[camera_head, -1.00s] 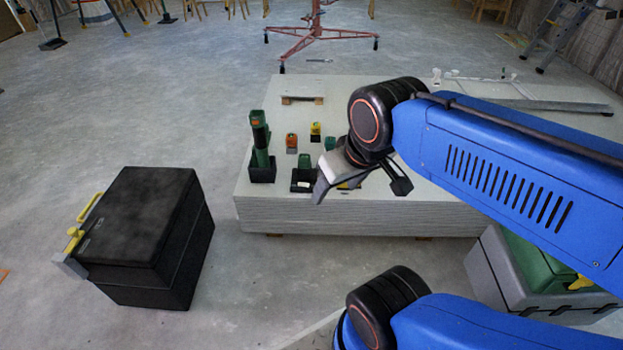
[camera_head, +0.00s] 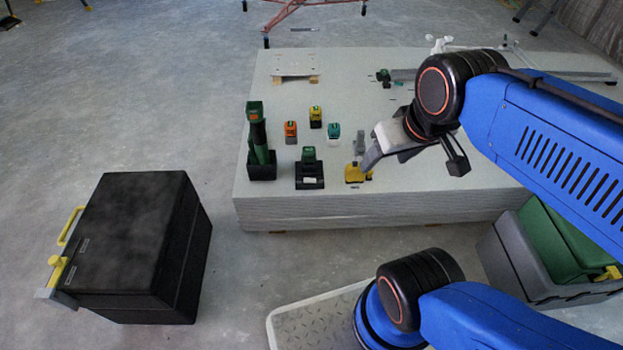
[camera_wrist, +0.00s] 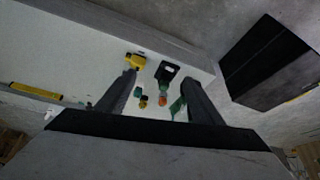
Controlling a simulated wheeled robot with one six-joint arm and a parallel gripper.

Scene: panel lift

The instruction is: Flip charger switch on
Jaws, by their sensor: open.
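A black charger (camera_head: 311,183) with a green block (camera_head: 308,155) in it sits near the front edge of the panel stack (camera_head: 420,205). It also shows in the wrist view (camera_wrist: 168,70), between the fingers. A small pale patch marks its front; I cannot make out the switch or its position. My gripper (camera_head: 415,160) is open and empty, above the stack and right of the charger, apart from it. Its two dark fingers also show spread in the wrist view (camera_wrist: 160,98).
A yellow tool (camera_head: 357,172) stands right of the charger, and a tall green tool in a black holder (camera_head: 262,172) left. Behind are orange (camera_head: 291,130), yellow (camera_head: 316,115) and teal (camera_head: 333,132) blocks. A black case (camera_head: 130,240) stands on the floor at left.

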